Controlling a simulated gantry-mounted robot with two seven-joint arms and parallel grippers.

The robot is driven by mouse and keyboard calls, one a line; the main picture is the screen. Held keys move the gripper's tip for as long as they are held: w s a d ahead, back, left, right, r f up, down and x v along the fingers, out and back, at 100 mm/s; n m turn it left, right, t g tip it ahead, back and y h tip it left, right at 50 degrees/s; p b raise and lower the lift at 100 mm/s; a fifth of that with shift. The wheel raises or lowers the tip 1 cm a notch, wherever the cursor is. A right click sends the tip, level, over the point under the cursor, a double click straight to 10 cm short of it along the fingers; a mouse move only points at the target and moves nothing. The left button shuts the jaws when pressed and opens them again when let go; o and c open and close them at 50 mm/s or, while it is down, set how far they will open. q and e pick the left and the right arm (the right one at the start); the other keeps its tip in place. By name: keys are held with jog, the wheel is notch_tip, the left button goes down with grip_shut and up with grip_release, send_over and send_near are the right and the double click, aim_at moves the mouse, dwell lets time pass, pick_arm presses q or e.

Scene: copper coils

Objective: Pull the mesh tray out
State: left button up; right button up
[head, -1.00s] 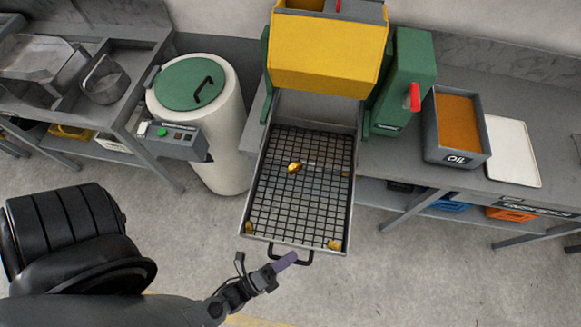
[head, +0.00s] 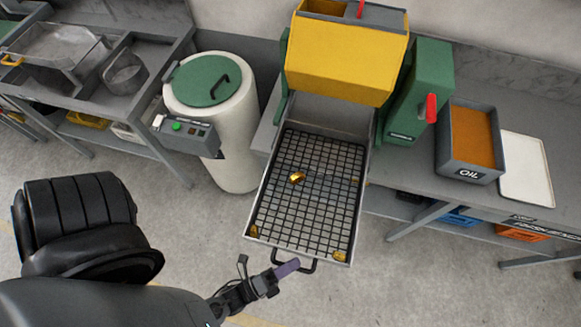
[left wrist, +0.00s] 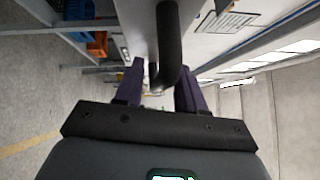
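The mesh tray (head: 351,217) is a grey metal frame with a black wire grid, extending from the front of the green and yellow machine. A gold-coloured piece (head: 297,178) lies on the grid, with a few more at its edges. A black handle (head: 311,267) is on the tray's front edge. My left gripper (head: 288,268) is at this handle. In the left wrist view, its two purple fingers (left wrist: 160,88) are apart, with the black handle (left wrist: 168,45) between them. A gap shows beside the handle, so the fingers do not look closed on it. My right gripper is not seen.
The machine has a yellow hopper (head: 345,58) and a red lever (head: 431,107). A white drum with a green lid (head: 195,82) stands left of the tray. A grey oil bin (head: 468,172) and white tray (head: 527,170) sit on the right bench. Floor in front is clear.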

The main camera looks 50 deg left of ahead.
pick_arm(q)
jog(key=s+a+f+b, duration=0.1)
jog(key=s, duration=0.9)
jog(key=shift+s+a+f, duration=0.15)
jog(key=shift+s+f, duration=0.1)
jog(key=shift+s, duration=0.05)
